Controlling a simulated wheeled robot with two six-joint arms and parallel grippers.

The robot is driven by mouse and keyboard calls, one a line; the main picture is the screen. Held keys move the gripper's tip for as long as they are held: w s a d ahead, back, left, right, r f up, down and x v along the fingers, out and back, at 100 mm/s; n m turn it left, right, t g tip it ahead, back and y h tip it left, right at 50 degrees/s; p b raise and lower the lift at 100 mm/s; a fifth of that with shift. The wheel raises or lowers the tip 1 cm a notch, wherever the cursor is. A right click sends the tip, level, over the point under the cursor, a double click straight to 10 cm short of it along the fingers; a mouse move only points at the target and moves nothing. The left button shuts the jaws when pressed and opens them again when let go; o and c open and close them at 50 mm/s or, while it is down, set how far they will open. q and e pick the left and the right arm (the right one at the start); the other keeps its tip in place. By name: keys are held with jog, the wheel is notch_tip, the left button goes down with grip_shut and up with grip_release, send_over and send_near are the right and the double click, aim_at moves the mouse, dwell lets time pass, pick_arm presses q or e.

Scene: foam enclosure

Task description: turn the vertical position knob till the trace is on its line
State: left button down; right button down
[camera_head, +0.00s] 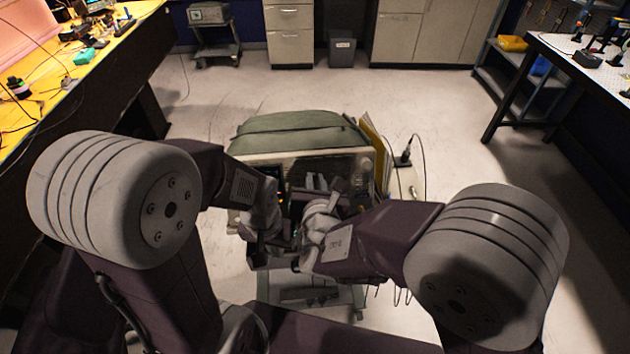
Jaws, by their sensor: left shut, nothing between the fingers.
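An instrument (362,166) with a grey-green cover (300,131) on top stands on a cart ahead of me, in the middle of the head view. A few small lights glow on its dark front. My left gripper (272,240) is shut with nothing in it, low at the left part of that front. My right gripper (312,212) is close beside it, a little higher and to the right; its fingertips are too dark and crowded to read. My grippers and arms hide much of the front panel. I cannot make out the vertical position knob, the trace or its line.
A yellow folder (374,145) stands at the instrument's right side. Cables hang on the cart's right. A yellow-topped bench (100,75) is at left and a white-topped table (580,68) at right. Cabinets and a grey bin (342,52) stand behind. The floor between is open.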

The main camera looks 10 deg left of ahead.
jog(key=shift+f+m+b, duration=0.15)
jog(key=shift+m+b, duration=0.15)
jog(key=shift+b, duration=0.3)
jog(key=m+b, duration=0.8)
jog(key=b, duration=0.2)
jog(key=shift+b, duration=0.4)
jog(key=shift+m+g+b, duration=0.3)
jog(key=shift+m+b, duration=1.1)
jog(key=shift+m, duration=0.3)
jog(key=shift+r, duration=0.2)
jog(key=c, duration=1.4)
grip_release()
jog(key=shift+c, duration=0.2)
